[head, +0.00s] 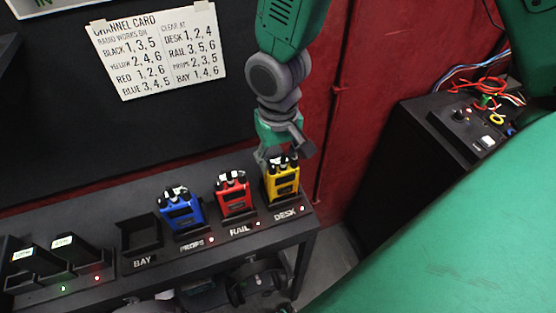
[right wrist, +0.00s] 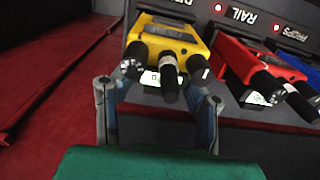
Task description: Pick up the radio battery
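Two black blocks with pale labels, which look like radio batteries, sit in a charger at the far left of the head view: one (head: 38,262) by a green light, the other (head: 82,250) by a red light. The yellow radio (head: 283,184) stands in the DESK slot; it also shows in the right wrist view (right wrist: 168,40). My right gripper (head: 282,153) is open at the yellow radio's top. In the right wrist view its fingers (right wrist: 158,105) stand either side of the radio's knobs; contact is unclear. My left gripper is not in view.
A red radio (head: 235,197) stands at RAIL and a blue radio (head: 181,213) at PROPS. The BAY slot (head: 140,235) is empty. A channel card (head: 160,48) hangs on the wall. A black box (head: 445,130) with wires stands at the right.

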